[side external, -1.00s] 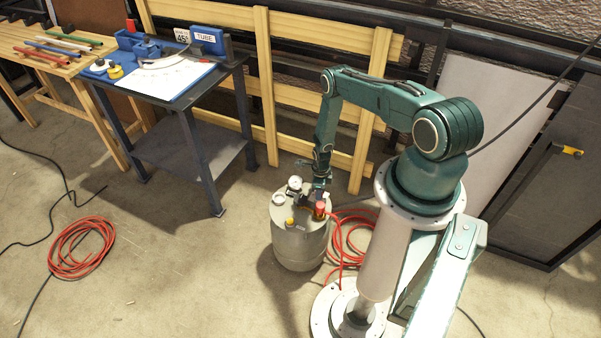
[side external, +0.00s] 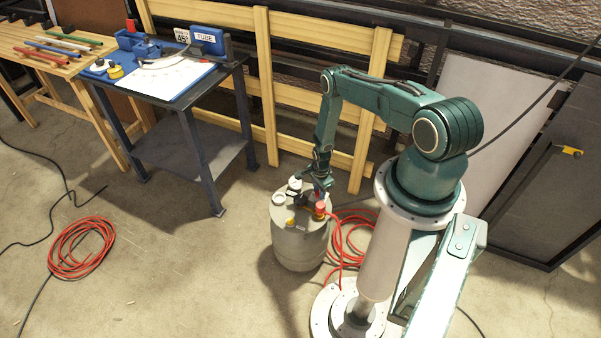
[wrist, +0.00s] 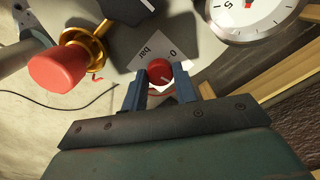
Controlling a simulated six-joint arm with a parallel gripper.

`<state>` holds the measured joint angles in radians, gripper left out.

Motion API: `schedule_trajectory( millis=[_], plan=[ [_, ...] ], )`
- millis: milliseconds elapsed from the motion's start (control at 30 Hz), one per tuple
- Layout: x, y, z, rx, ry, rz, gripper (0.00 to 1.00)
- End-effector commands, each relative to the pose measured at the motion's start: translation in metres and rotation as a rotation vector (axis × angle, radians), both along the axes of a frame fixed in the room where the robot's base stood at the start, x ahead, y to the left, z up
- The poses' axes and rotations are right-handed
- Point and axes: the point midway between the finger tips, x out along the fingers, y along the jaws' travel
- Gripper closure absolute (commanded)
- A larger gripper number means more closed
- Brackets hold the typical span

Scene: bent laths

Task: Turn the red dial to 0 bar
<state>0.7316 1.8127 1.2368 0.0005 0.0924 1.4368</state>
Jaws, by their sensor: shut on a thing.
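The red dial (wrist: 161,71) sits between the two blue fingers of my gripper (wrist: 160,82) in the wrist view. My gripper is shut on it. A white line shows on the dial's face. Just beyond it is a white label (wrist: 150,47) reading "0" and "bar". A round white pressure gauge (wrist: 250,14) is at the upper right.
A larger red knob on a brass fitting (wrist: 58,72) stands left of my gripper. A red hose (side external: 348,240) lies behind the tank. A blue-topped bench (side external: 165,80) stands at the back left.

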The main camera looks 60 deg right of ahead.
Motion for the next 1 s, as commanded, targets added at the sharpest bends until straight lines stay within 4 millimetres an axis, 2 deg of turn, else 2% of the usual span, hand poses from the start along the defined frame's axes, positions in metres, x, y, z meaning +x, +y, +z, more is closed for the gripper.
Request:
schedule_trajectory(
  millis=[1000],
  plan=[
    [0.0004, 0.0011, -0.0005, 0.001, -0.003, 0.966, 0.94]
  ],
)
